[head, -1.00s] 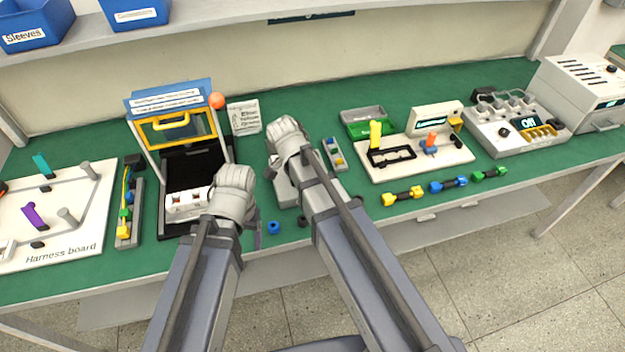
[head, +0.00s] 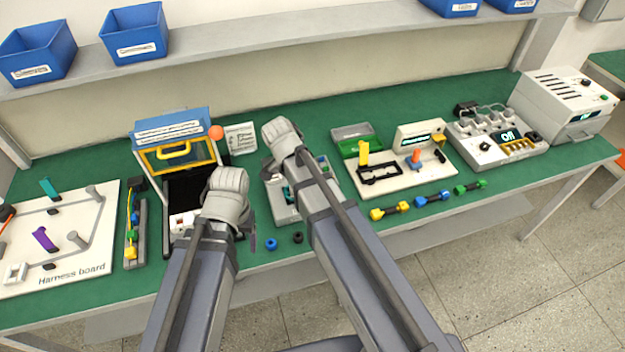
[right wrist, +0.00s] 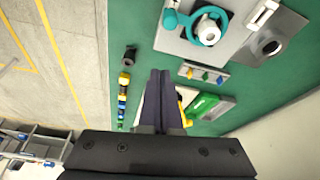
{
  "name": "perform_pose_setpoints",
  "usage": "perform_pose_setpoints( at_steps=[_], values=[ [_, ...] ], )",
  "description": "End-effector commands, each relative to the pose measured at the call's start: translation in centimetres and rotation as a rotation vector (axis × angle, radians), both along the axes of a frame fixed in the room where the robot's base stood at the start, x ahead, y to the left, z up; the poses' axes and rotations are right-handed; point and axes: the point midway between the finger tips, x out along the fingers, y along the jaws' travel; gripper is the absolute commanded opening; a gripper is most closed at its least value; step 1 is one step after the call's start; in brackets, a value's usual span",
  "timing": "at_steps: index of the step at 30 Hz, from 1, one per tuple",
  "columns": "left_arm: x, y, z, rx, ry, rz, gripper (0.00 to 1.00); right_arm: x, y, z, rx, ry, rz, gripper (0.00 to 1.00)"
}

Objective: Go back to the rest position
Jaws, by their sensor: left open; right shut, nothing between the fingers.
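In the head view my left gripper (head: 240,225) is over the front of the black-based stand with the yellow handle (head: 173,150). Its wrist hides most of its fingers; it is open. My right gripper is above the bench by the grey fixture (head: 283,208), its fingers hidden by its own wrist in the head view. In the right wrist view the right gripper (right wrist: 160,75) shows two dark fingers pressed together with nothing between them. A teal ring (right wrist: 207,25) around a white hub sits on the grey fixture in that view.
The harness board (head: 60,235) lies at the left of the green bench. A blue ring (head: 271,244) and a dark ring (head: 298,238) lie near the front edge. A white fixture (head: 400,181), coloured connectors (head: 432,200) and a grey tester (head: 565,105) stand right. Blue bins (head: 135,35) stand on the shelf.

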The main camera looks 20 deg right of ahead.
Motion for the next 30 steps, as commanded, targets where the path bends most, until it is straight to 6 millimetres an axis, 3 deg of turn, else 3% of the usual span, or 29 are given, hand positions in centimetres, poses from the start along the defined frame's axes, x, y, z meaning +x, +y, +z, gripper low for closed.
perform_pose_setpoints(
  at_steps=[20,23,30],
  values=[
    [0.0,0.0,0.4,0.0,0.0,0.0,0.73,-0.3,0.4,0.4,0.002,0.011,0.029,0.0],
    [0.0,0.0,0.4,0.0,0.0,0.0,0.73,-1.5,1.2,0.3,0.01,0.055,0.149,0.0],
    [0.0,0.0,0.4,0.0,0.0,0.0,0.73,-7.0,4.9,-0.3,0.058,0.251,0.751,0.0]
  ],
)
